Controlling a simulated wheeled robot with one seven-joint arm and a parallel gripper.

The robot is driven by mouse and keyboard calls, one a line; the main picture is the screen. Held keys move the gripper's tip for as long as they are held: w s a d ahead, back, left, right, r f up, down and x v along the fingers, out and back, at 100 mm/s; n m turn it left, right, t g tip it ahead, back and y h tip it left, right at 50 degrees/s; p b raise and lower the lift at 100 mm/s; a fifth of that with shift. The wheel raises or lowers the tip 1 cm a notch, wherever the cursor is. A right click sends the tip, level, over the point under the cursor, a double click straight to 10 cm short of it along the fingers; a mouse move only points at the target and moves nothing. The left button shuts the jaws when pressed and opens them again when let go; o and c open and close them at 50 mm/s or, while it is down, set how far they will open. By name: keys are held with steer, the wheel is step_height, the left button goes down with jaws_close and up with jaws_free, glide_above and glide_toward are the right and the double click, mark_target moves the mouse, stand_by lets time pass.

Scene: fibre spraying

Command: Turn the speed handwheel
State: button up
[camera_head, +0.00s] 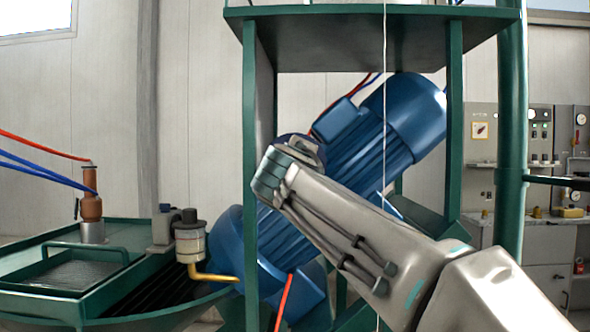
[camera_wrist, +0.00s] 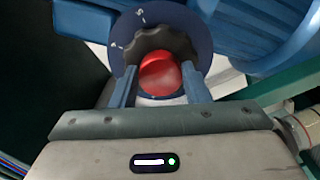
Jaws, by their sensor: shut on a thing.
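The speed handwheel (camera_wrist: 150,45) shows in the wrist view as a dark, scalloped wheel with a red rounded centre, in front of a dark blue round dial plate (camera_wrist: 204,30) with white marks. My gripper (camera_wrist: 158,82) is shut on the handwheel, with one blue-grey finger on each side of it. In the head view my arm reaches from the lower right to the big blue motor (camera_head: 365,135) inside a green frame. There my wrist hides the handwheel and my fingers.
Green frame posts (camera_head: 249,190) stand close on both sides of my arm. A thin white cord (camera_head: 384,60) hangs in front. A green tray machine (camera_head: 60,270) with a cup and yellow pipe stands at the left. Grey control panels (camera_head: 535,140) stand at the right.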

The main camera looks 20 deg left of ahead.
steer(key=o, duration=1)
steer(key=shift+c, duration=0.2)
steer(key=b+v, duration=0.1)
steer(key=v, duration=1.2)
steer(key=shift+s+b, duration=0.3)
steer(key=shift+s, duration=0.1)
steer(key=shift+w+d+f, duration=0.1)
